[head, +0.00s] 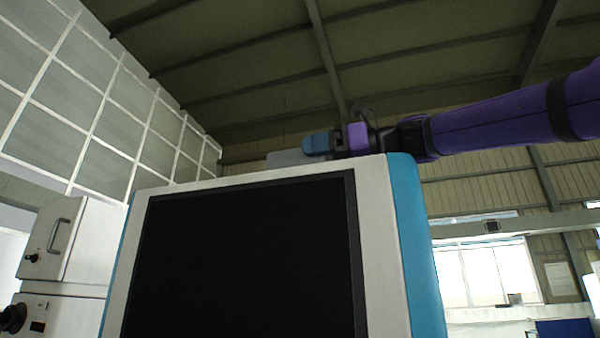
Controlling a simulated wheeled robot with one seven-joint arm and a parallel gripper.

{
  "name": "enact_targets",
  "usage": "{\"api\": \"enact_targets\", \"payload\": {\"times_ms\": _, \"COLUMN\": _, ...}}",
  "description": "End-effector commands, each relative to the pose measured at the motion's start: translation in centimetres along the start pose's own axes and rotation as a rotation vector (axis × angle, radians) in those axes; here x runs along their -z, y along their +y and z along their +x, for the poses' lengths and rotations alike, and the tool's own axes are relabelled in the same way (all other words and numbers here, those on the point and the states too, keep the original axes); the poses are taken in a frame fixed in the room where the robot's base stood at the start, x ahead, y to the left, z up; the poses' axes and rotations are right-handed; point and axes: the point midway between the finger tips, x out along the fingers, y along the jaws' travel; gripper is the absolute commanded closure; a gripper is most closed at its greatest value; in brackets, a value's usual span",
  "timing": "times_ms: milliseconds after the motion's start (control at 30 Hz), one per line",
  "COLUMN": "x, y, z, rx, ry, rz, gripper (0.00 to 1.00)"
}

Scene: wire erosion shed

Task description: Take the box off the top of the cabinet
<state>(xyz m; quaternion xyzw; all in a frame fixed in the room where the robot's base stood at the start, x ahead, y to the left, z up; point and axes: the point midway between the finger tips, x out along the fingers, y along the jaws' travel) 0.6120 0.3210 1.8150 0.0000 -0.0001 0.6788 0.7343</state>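The cabinet (376,250) is a tall white housing with a large dark front panel and blue sides; I see it from below. My purple arm reaches in from the right, and my gripper (338,141) is just above the cabinet's top edge, pointing left. A small blue block (318,144) shows at the gripper's end; I cannot tell whether it is a held thing or part of the gripper. A pale grey boxy shape (284,157) shows behind the top edge, just left of and below the block. Its lower part is hidden, and I cannot tell whether it is the box.
A white unit with a handle (60,236) stands to the left of the cabinet. Behind are a gridded wall of panes (90,100), a bright window (487,272) at the right and a beamed roof. The air above and left of the gripper looks clear.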

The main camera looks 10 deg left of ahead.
Motion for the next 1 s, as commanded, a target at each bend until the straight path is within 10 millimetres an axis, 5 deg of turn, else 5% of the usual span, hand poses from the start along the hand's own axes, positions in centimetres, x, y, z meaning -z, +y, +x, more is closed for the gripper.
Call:
{"api": "enact_targets", "payload": {"times_ms": 100, "x": 0.0, "y": 0.0, "z": 0.0, "rx": 0.000, "ry": 0.000, "rz": 0.000, "gripper": 0.61}}
{"api": "enact_targets", "payload": {"times_ms": 567, "x": -0.9, "y": 0.0, "z": 0.0, "rx": -0.002, "ry": -0.001, "rz": -0.001, "gripper": 0.61}}
{"api": "enact_targets", "payload": {"times_ms": 1000, "x": -7.0, "y": 0.0, "z": 0.1, "rx": -0.003, "ry": -0.003, "rz": -0.003, "gripper": 0.61}}
